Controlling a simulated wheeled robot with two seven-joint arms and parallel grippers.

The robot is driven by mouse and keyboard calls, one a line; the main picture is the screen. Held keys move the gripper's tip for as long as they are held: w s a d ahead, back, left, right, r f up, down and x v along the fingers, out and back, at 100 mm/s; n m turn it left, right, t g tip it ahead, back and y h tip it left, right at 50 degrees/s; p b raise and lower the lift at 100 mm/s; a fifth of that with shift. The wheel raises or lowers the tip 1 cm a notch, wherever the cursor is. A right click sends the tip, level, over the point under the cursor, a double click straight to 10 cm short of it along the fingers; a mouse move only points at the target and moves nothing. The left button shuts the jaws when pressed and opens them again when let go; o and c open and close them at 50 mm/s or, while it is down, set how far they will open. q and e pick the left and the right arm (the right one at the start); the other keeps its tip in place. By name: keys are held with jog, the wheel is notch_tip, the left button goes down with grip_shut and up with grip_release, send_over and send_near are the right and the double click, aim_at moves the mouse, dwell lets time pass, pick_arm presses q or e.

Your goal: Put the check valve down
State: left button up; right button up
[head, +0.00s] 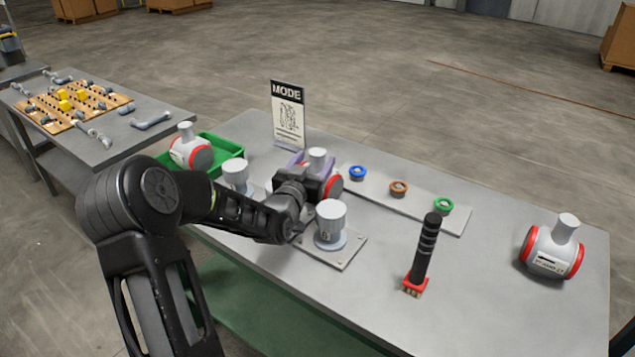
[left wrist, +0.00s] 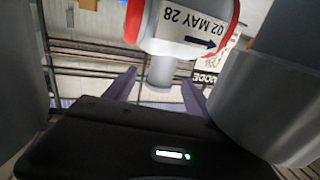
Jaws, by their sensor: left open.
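A check valve with a white body, red rims and a grey neck (head: 317,155) stands with its neck up near the middle of the table, partly hidden behind my left gripper. In the left wrist view the check valve (left wrist: 185,25) shows a label reading "02 MAY 28" with an arrow. My left gripper (left wrist: 160,80) is open, its two purple fingers on either side of the neck with gaps showing. In the head view the left gripper (head: 312,161) is at the neck. What lies under the valve is hidden. My right gripper is not in view.
Grey cylinders (head: 331,224) on metal plates stand close to the left gripper. A MODE sign (head: 288,115), a strip with coloured rings (head: 398,188), a black-handled tool (head: 422,255), another valve (head: 550,248) and a valve at the green tray (head: 222,145) surround it. The table's right part has free room.

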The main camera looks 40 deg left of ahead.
pick_arm(q)
jog(key=shift+c, duration=0.2)
grip_shut()
dwell(0.7)
jog(key=shift+r, duration=0.15)
dwell(0.4)
